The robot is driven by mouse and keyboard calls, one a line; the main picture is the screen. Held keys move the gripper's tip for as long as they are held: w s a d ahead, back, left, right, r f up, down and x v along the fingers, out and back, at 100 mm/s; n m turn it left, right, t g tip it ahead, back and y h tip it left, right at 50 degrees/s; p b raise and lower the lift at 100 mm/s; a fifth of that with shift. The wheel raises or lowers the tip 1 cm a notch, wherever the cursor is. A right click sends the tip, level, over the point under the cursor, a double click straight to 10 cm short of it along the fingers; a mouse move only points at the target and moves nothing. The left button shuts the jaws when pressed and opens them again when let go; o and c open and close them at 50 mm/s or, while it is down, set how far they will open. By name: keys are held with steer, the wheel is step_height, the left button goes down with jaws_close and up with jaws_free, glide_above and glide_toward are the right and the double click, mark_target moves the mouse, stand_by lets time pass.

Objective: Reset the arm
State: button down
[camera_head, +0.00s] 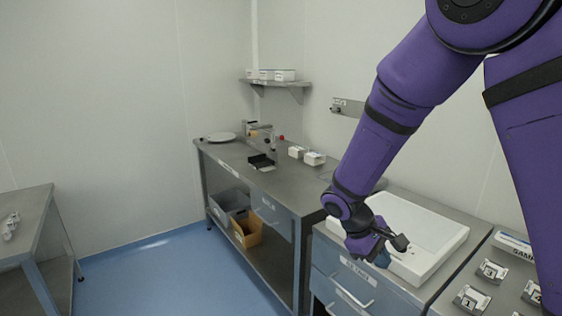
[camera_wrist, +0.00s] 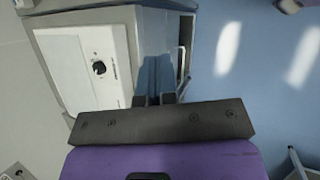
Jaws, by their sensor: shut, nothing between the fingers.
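My purple arm reaches down from the upper right in the head view. My gripper (camera_head: 391,254) is over the front edge of a cabinet that carries a white tray-like unit (camera_head: 440,245). In the wrist view my gripper (camera_wrist: 160,100) shows its two dark fingertips close together, with nothing between them. The white unit (camera_wrist: 75,60) also shows there, with a round black knob or opening on it. The exact gap between the gripper and the cabinet edge is hard to tell.
A long grey bench (camera_head: 235,152) with small boxes and a black tray stands behind. A wall shelf (camera_head: 285,83) is above it. Another table (camera_head: 32,225) is at far left. Small labelled holders (camera_head: 490,270) sit at lower right. Blue floor (camera_head: 150,280) is clear between the tables.

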steer(key=s+d+r+m+t+y, duration=0.1)
steer(key=s+d+r+m+y, duration=0.2)
steer(key=r, duration=0.5)
steer(key=s+d+r+m+t+y, duration=0.1)
steer(key=s+d+r+m+y, duration=0.15)
steer(key=s+r, duration=0.45)
steer(key=s+d+r+m+t, duration=0.2)
steer(key=s+r+t, duration=0.2)
steer(key=s+r, duration=0.4)
steer(key=shift+s+d+r+t+y, duration=0.15)
steer(key=shift+s+t+y, duration=0.3)
steer(key=shift+s, duration=1.3)
steer(key=shift+m, duration=0.25)
